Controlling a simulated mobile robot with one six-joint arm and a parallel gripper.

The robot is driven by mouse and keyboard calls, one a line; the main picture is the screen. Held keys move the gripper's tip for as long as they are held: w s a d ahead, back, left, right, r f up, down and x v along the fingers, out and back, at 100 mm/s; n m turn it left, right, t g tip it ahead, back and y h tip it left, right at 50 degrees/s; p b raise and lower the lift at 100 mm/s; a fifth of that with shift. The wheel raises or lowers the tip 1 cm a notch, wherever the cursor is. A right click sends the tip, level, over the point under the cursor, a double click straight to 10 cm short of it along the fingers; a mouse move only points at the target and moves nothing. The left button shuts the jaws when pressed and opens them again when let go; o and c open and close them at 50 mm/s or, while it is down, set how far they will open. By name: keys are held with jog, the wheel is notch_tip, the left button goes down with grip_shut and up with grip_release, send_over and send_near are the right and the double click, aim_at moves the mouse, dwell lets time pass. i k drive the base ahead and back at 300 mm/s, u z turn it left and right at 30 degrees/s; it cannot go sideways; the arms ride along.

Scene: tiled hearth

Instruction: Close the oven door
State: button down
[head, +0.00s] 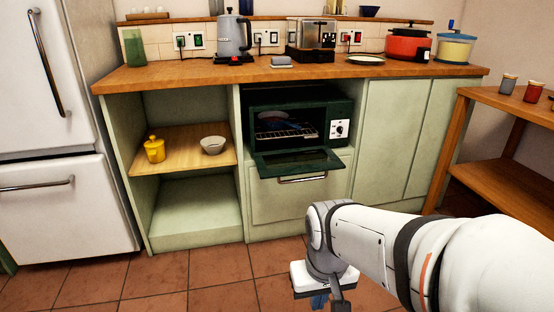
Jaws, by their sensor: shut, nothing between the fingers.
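The dark green oven (341,108) sits in an opening of the pale green cabinet, under the wooden counter. Its oven door (297,162) is open, folded down and sticking out toward me, with a dark window in it. A wire rack and a dark item show inside the oven. A silver bar handle (302,179) shows just below the door's front edge. My gripper (330,302) is low at the bottom middle, in front of the cabinet and apart from the door. It points down, is shut and empty, and its tips are partly cut off by the frame edge.
A white fridge (60,130) stands at left. An open shelf (190,135) beside the oven holds a yellow pot and a bowl. A wooden side table (500,165) is at right. Tiled floor is clear at left.

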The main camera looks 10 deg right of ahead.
aim_at(264, 160)
jog(key=z, duration=0.05)
jog(key=i, duration=1)
jog(key=u, duration=0.05)
